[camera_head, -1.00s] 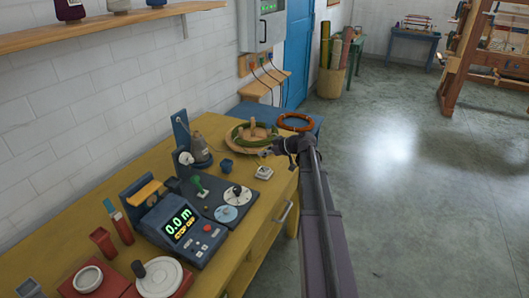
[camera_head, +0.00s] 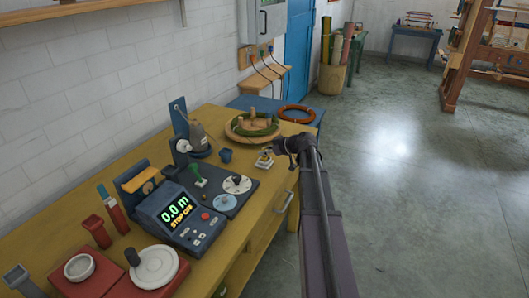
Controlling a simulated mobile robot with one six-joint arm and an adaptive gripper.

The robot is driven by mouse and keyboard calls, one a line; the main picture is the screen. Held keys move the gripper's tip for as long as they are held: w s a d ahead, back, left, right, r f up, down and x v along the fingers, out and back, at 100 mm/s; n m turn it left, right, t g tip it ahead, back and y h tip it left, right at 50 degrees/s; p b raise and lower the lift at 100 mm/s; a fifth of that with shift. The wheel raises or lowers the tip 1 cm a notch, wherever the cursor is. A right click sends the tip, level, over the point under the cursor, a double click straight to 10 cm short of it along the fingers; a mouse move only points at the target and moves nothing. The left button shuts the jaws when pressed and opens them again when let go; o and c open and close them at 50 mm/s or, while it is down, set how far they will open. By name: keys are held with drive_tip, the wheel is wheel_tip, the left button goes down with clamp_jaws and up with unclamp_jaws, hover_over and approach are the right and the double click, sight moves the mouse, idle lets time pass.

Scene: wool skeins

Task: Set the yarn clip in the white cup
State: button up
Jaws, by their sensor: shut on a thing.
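My gripper (camera_head: 277,149) is over the right edge of the yellow table, at the end of my dark arm. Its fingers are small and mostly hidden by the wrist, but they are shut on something. The held thing is too small and covered to make out; it may be the yarn clip. A small white square piece (camera_head: 264,162) with a yellow and dark patch lies just left of and below the gripper. A white round hollow vessel (camera_head: 79,267), likely the white cup, stands on a red base at the lower left, far from the gripper.
The yellow table (camera_head: 262,194) carries a blue meter (camera_head: 180,216), a white disc (camera_head: 155,266), a small blue cup (camera_head: 225,155) and a round wooden pegged tray (camera_head: 252,127) behind the gripper. An orange ring (camera_head: 296,113) lies at the back. Open floor is at the right.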

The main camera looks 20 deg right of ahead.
drive_tip(key=o, duration=0.9)
drive_tip(key=shift+r, duration=0.15)
